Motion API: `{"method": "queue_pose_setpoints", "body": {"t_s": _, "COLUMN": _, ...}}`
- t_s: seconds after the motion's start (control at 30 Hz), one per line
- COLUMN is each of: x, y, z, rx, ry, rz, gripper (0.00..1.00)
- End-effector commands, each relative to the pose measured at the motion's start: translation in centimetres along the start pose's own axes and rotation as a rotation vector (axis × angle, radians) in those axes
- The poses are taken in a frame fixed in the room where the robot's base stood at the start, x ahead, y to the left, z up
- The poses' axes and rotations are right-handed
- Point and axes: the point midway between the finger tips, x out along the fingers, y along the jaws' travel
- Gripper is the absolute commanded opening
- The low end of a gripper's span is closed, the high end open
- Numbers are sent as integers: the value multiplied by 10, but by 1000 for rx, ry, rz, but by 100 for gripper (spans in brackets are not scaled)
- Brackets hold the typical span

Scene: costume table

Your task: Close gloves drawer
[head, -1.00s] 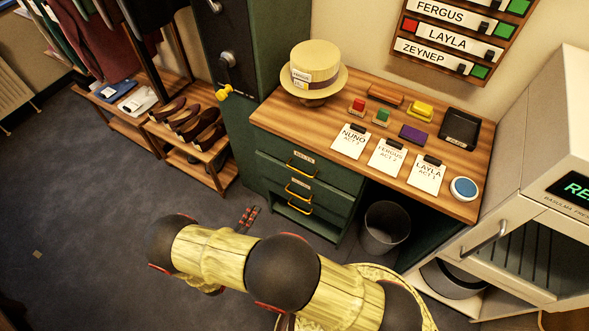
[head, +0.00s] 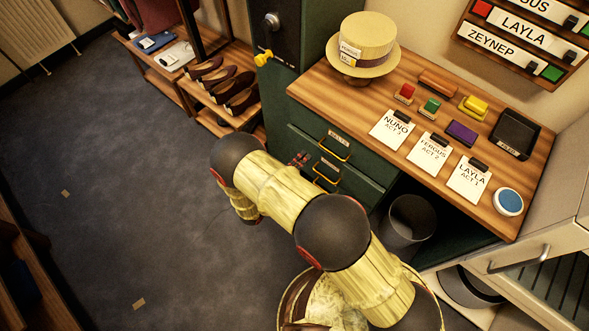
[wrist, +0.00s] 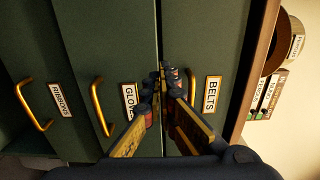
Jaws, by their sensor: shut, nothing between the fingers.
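The gloves drawer (wrist: 122,45) is a dark green front with a brass handle (wrist: 98,106) and a white label, partly covered by my gripper. In the head view its handle (head: 327,173) shows below the belts drawer (head: 305,143). I cannot tell how far it stands out. The wrist view, turned sideways, puts the belts drawer (wrist: 205,45) on the right and the ribbons drawer (wrist: 58,140) on the left. My gripper (wrist: 165,76) is shut and empty, in front of the seam between gloves and belts. Contact is unclear. In the head view my gripper (head: 301,159) is beside the drawers.
The wooden tabletop (head: 370,98) above holds a straw hat (head: 368,40), cards and a black tray (head: 515,134). A grey bin (head: 408,225) stands under the table at right. A shoe rack (head: 215,118) is at left. Open floor (head: 120,190) lies left of my arm.

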Motion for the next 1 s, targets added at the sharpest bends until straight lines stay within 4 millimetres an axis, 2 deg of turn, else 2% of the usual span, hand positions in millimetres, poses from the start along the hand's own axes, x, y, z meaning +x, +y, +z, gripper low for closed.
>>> {"method": "queue_pose_setpoints", "body": {"t_s": 0.1, "x": 21, "y": 2, "z": -1, "rx": 0, "ry": 4, "rz": 0, "gripper": 0}}
{"method": "queue_pose_setpoints", "body": {"t_s": 0.3, "x": 40, "y": 1, "z": 0, "rx": 0, "ry": 1, "rz": 0, "gripper": 0}}
{"method": "queue_pose_setpoints", "body": {"t_s": 0.77, "x": 46, "y": 0, "z": 0, "rx": -1, "ry": 0, "rz": 0, "gripper": 0}}
{"method": "queue_pose_setpoints", "body": {"t_s": 1.0, "x": 69, "y": -1, "z": -1, "rx": 0, "ry": 3, "rz": 0, "gripper": 0}}
